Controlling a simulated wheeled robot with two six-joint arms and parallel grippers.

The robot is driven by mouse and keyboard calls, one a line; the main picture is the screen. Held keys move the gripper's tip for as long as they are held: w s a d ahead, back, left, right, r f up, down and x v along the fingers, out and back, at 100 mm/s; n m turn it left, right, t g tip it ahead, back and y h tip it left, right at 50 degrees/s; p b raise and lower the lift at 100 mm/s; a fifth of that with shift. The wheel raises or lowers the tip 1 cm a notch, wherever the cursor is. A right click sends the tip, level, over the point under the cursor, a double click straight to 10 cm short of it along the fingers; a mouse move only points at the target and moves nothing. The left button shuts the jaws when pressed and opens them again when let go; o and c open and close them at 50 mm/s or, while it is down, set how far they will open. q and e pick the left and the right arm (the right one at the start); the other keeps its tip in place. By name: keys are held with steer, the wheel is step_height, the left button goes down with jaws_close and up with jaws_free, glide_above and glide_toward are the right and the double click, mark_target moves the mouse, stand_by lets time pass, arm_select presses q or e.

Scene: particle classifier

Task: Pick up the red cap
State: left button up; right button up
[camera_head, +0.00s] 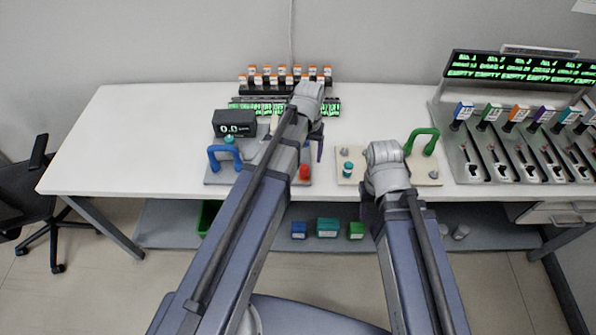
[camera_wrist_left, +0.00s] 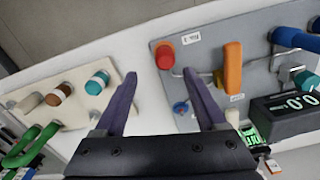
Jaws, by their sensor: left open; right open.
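The red cap (camera_head: 304,172) sits on the right part of a grey board (camera_head: 222,177) on the white table. In the left wrist view the red cap (camera_wrist_left: 165,57) is near the board's edge, beside a small label. My left gripper (camera_wrist_left: 160,73) is open and empty, with its two purple fingers spread on either side below the cap in that picture. In the head view my left gripper (camera_head: 312,148) is partly hidden by its own arm. My right gripper (camera_head: 370,212) is open and mostly hidden behind its arm, by the front edge of the table.
A beige board (camera_head: 430,178) with a green handle (camera_head: 422,141) lies to the right. A rack of vials (camera_head: 285,76) stands behind. The left table end is clear.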

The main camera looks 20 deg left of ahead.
mark_target(305, 166)
arm_select(q)
steer(key=shift+f+b, duration=1)
steer(key=shift+b, duration=0.05)
steer(key=shift+f, duration=0.3)
steer(key=shift+f+b, duration=0.1)
steer(key=shift+b, duration=0.3)
steer(key=f+b, duration=0.5)
steer(key=shift+w+a, duration=0.1)
steer(key=shift+a, duration=0.3)
jaws_close()
